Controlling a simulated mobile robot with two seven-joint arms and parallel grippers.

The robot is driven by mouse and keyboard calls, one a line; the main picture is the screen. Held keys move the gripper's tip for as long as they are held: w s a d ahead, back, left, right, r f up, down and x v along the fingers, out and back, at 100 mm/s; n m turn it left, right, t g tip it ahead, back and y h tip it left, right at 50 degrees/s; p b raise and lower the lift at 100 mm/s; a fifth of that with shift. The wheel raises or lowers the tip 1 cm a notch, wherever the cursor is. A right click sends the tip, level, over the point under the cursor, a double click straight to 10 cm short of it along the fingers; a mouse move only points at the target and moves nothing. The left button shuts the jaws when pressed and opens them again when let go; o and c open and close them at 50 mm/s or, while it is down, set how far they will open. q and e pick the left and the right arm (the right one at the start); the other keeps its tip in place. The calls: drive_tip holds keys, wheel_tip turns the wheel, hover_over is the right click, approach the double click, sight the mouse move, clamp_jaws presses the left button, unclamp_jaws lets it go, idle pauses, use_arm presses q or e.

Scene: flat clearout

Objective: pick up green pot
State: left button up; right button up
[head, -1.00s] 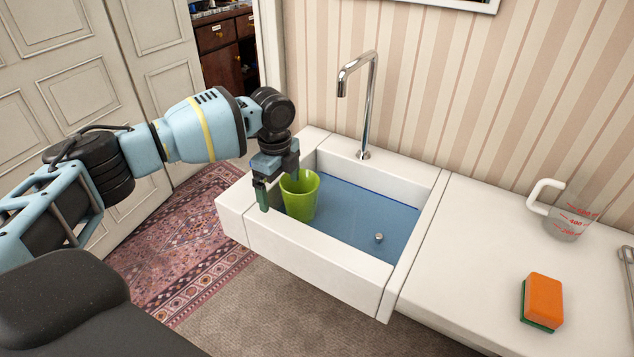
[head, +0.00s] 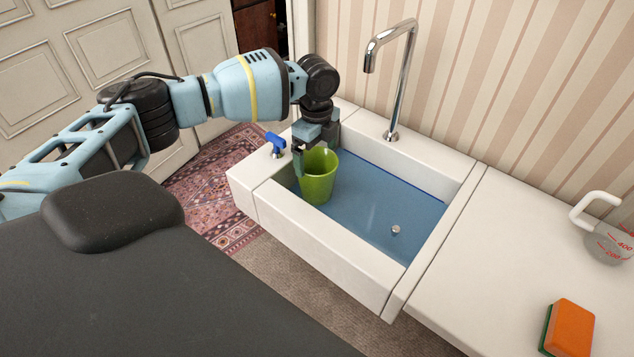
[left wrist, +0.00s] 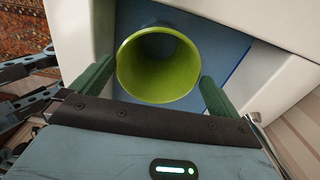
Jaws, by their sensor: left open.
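The green pot (head: 318,185) stands upright in the left part of the sink (head: 335,250), with its open mouth up. My left gripper (head: 311,152) is over the pot's left rim in the head view, pointing down. In the left wrist view the pot (left wrist: 158,88) lies between the two green fingers of my open left gripper (left wrist: 156,77). One finger is on each side of the rim, with a small gap visible at the right finger. Whether the left finger touches the rim is hard to tell. My right gripper is not in view.
A chrome faucet (head: 405,80) rises behind the sink. A small blue handle (head: 275,143) is on the sink's left corner. A measuring jug (head: 610,240) and an orange sponge (head: 572,325) are on the white counter (head: 490,265) at right. The sink's right part is clear.

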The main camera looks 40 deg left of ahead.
sight(316, 167)
use_arm(q)
drive_tip(key=shift+f, duration=0.25)
wheel_tip(316, 167, down, 3)
drive_tip(key=shift+s+d+f, duration=0.1)
drive_tip(key=shift+s+f, duration=0.05)
drive_tip(key=shift+f, duration=0.65)
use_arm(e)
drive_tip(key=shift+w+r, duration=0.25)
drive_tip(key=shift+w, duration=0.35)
use_arm(q)
drive_tip(key=shift+c, duration=0.4)
drive_tip(key=c, duration=1)
drive_tip(key=shift+r, duration=0.1)
drive_tip(key=c, duration=0.4)
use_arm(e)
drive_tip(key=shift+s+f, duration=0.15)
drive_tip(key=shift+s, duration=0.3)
use_arm(q)
drive_tip(key=shift+r, duration=0.1)
